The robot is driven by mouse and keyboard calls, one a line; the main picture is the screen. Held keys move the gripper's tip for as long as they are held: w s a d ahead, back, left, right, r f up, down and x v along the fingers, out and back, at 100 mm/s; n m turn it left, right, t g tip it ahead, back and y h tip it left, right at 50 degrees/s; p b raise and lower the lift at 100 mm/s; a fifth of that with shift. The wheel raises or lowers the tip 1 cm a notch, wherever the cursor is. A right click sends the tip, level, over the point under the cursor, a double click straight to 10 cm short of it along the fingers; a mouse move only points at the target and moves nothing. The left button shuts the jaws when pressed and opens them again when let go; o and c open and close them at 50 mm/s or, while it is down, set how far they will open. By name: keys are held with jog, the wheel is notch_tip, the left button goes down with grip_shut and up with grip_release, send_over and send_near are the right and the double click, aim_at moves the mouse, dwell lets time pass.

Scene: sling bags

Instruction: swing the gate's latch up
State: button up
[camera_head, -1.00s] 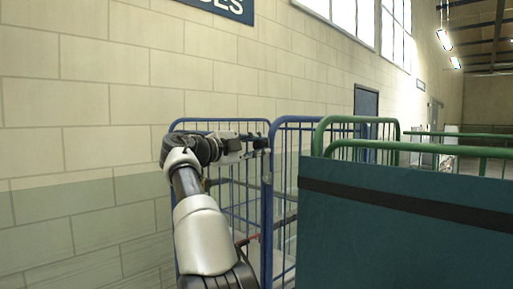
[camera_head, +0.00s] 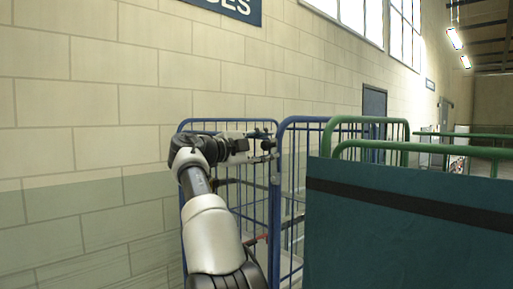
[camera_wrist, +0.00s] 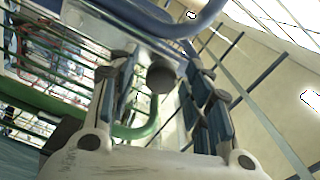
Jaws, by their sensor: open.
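The gate is a blue tubular frame with thin bars (camera_head: 277,210), left of centre in the head view. My gripper (camera_head: 266,141) is level with the top of its upright post. In the wrist view my gripper (camera_wrist: 158,68) is open, with one finger on each side of a dark round knob (camera_wrist: 160,77). The knob appears to be the latch's end. I cannot tell whether either finger touches it. A blue tube (camera_wrist: 185,25) runs just beyond the fingertips. The rest of the latch is hidden or too small to make out in the head view.
A teal sling bag (camera_head: 400,230) with a black band fills the lower right. Green cage rails (camera_head: 370,121) stand behind it. A block wall (camera_head: 100,90) runs along the left.

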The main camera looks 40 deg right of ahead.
jog(key=s+a, duration=0.1)
jog(key=a, duration=1)
jog(key=shift+a, duration=0.4)
jog(key=s+a+f+n+t+y, duration=0.1)
jog(key=s+a+f+n+y, duration=0.5)
jog(key=s+a+f+n, duration=0.2)
jog(key=s+a+f+n+t+y, duration=0.1)
jog(key=s+a+f+n+y, duration=0.5)
jog(key=s+a+f+n, duration=0.3)
jog(key=s+a+f+n+t+y, duration=0.1)
jog(key=s+a+f+n+y, duration=0.5)
jog(key=s+f+n, duration=0.8)
jog(key=s+a+f, duration=0.2)
jog(key=s+f, duration=0.1)
jog(key=f, duration=0.3)
jog(key=shift+a+f+n, duration=0.15)
jog(key=shift+f+n, duration=0.15)
